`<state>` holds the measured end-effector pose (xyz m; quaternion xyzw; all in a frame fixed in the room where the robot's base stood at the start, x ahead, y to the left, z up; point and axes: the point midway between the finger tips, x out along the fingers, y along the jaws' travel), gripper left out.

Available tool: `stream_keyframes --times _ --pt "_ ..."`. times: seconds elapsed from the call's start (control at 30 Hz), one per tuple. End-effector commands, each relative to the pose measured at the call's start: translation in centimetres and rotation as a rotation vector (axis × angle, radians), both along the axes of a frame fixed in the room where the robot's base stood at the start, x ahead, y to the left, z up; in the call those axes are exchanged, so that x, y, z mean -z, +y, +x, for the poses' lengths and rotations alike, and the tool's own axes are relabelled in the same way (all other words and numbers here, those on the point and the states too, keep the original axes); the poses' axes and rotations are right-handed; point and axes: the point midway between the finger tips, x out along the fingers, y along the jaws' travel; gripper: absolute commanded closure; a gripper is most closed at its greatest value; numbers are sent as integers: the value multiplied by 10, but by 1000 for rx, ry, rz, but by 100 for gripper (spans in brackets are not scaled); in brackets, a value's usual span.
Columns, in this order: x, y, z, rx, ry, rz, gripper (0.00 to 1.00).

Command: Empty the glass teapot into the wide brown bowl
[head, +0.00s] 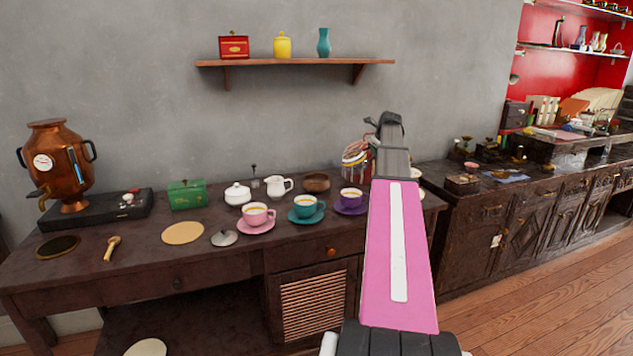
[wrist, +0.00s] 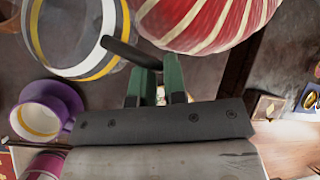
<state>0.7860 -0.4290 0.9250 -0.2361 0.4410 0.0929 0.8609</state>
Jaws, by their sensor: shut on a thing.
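The glass teapot (wrist: 72,35) is clear with a yellow and white band and shows at the upper left of the wrist view. In the head view it shows partly (head: 354,158), left of my arm, above the table. My gripper (wrist: 158,72) has green fingers shut on its dark bar-like handle. In the head view my gripper is hidden behind my arm. The brown bowl (head: 316,182) stands on the table behind the cups, left of the glass teapot. I cannot see inside it. The glass teapot's contents are unclear.
A red-and-white striped vessel (wrist: 215,20) is close to my fingers. Purple (head: 351,198), teal (head: 306,209) and pink (head: 257,216) cups stand in front of the bowl. A white jug (head: 278,187) stands left of it. The table's right end is partly hidden by my arm.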

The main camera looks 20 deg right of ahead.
Motion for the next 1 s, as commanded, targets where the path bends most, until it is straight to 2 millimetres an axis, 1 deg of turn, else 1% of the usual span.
stream_keyframes --times 0.13,0.3,0.5,0.7,1.0 --pt "-15 -12 -1 2 -16 67 100" --pt "-10 -29 -5 3 -42 191 100" --pt "-4 -40 -8 2 -70 312 100" --pt "0 -45 -9 1 -85 382 100" --pt "1 -46 -10 0 -90 401 100"
